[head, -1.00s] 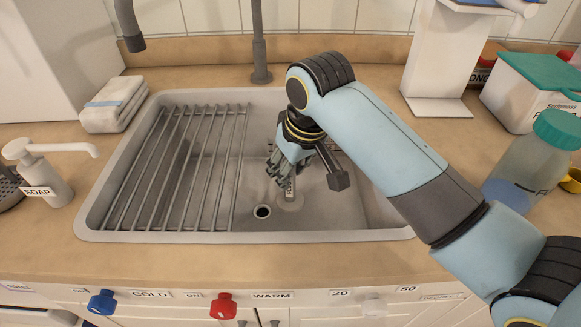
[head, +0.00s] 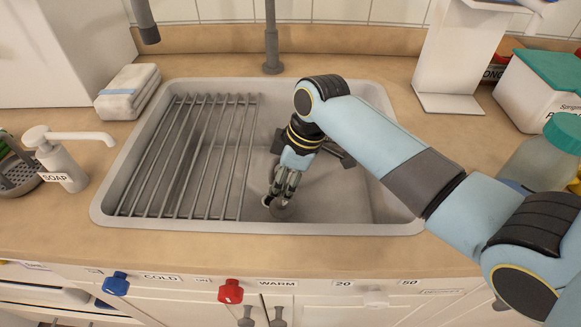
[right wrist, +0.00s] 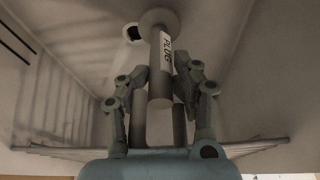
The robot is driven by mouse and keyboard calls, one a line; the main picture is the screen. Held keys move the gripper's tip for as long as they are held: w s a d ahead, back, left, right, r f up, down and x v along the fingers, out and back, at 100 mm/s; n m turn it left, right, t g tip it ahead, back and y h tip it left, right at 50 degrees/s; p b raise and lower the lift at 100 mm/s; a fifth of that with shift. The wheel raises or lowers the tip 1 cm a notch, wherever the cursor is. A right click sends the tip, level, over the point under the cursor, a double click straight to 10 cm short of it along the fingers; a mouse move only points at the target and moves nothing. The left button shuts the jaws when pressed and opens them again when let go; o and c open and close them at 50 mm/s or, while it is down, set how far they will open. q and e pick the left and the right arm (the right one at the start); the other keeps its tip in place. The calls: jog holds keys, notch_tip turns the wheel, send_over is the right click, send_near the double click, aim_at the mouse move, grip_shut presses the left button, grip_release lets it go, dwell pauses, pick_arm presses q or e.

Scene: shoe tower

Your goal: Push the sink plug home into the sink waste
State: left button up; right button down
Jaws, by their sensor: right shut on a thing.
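The sink plug is a grey handle with a round disc at its end; its disc (head: 280,211) shows below my right gripper (head: 283,190) in the head view. In the right wrist view the plug (right wrist: 159,55) carries a PLUG label, and my right gripper (right wrist: 163,82) is shut on its handle. In the head view the fingers and plug mostly cover the waste. My left gripper is out of view.
A wire rack (head: 190,160) covers the left part of the sink (head: 250,228). A tap (head: 271,60) rises behind it. A bottle (head: 545,158) and boxes stand right, near my arm.

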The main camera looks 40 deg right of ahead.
aim_at(273, 164)
jog(key=w+r+n+p, duration=0.2)
jog(key=w+p, duration=0.1)
jog(key=shift+a+r+n+g, duration=0.1)
jog(key=shift+r+n+g, duration=0.2)
jog(key=shift+r, duration=0.05)
pick_arm(q)
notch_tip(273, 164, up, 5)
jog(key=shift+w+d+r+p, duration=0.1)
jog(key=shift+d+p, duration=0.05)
jog(key=shift+p, duration=0.4)
pick_arm(e)
jog(key=w+r, duration=0.1)
jog(key=w, duration=0.1)
jog(key=r, duration=0.1)
jog(key=shift+w+d+r, duration=0.25)
jog(key=shift+w+r, duration=0.05)
jog(key=shift+w, duration=0.1)
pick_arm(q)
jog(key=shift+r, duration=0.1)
pick_arm(e)
jog(key=shift+y, duration=0.3)
pick_arm(q)
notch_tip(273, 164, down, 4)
jog(key=b, duration=0.4)
pick_arm(e)
notch_tip(273, 164, down, 6)
jog(key=shift+r, duration=0.1)
